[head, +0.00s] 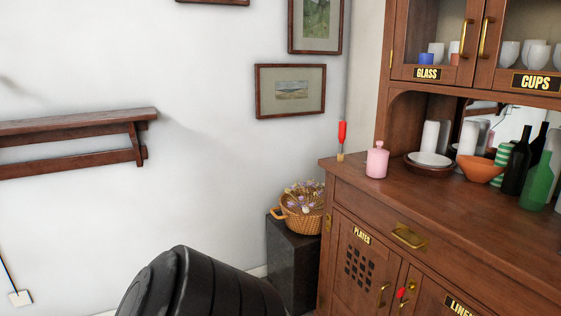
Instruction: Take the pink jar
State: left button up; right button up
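The pink jar (377,161) stands upright on the wooden cabinet's counter (440,193), near its left end. It has a small knob-like top. Nothing touches it, and a brown dish with white plates (429,162) stands to its right. Neither of my grippers shows in the head view. A black rounded shape fills the bottom centre and may be part of my own arm.
A red-topped item (342,138) stands behind the jar at the counter's left corner. An orange bowl (480,169), dark bottles (516,165) and a green bottle (537,182) stand further right. A flower basket (302,212) sits on a black stand (291,262) left of the cabinet. The counter front is clear.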

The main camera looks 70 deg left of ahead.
aim_at(376, 167)
jog(key=u, duration=1)
jog(key=k, duration=0.25)
jog(key=u, duration=2)
jog(key=i, duration=0.85)
jog(key=z, duration=0.15)
